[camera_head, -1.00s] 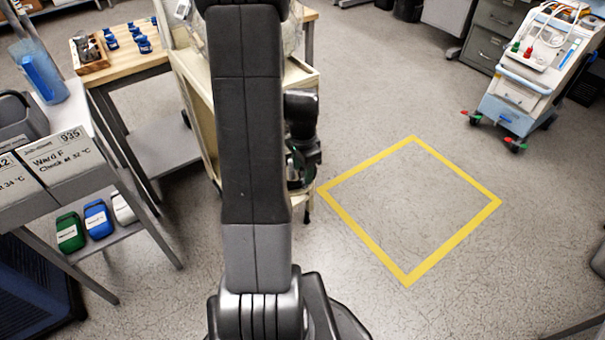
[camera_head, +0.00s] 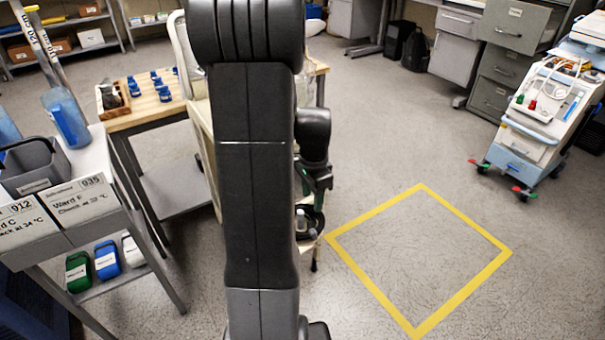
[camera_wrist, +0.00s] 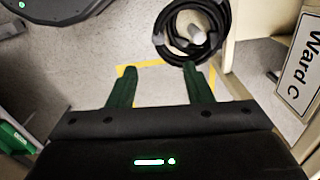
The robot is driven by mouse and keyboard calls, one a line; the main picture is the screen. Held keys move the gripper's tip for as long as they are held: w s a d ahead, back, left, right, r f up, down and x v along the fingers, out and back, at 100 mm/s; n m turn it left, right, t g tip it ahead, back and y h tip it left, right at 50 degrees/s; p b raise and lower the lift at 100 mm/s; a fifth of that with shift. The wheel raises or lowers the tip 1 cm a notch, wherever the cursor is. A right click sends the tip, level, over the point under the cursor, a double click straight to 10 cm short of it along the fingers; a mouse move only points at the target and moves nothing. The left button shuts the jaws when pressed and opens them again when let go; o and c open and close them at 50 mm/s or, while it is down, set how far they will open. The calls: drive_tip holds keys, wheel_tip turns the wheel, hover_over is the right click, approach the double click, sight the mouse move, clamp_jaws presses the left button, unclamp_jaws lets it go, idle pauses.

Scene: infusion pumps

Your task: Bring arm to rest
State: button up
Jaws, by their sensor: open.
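My gripper (camera_wrist: 156,67) is open and empty in the wrist view, its two green fingers spread apart. In the head view my upright dark arm covers the middle of the picture, and my gripper (camera_head: 318,185) shows only partly to its right, pointing down. A coil of black tubing (camera_wrist: 167,45) with a whitish piece inside it lies just beyond the fingertips in the wrist view. The same coil is partly visible below my gripper in the head view (camera_head: 318,222). I cannot tell the exact gap between fingers and coil.
A cream cart (camera_head: 203,140) stands behind my arm, mostly hidden. At left are a shelf with a Ward F box (camera_head: 85,208) and a wooden table (camera_head: 150,117) with blue items. A yellow floor square (camera_head: 466,295) is empty. A wheeled device (camera_head: 530,130) stands at right.

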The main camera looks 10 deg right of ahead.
sight(311, 231)
wheel_tip(311, 231, down, 14)
drive_tip(key=b, duration=0.4)
drive_tip(key=shift+r, duration=0.2)
drive_tip(key=shift+r+p, duration=1.4)
drive_tip(key=shift+r, duration=0.25)
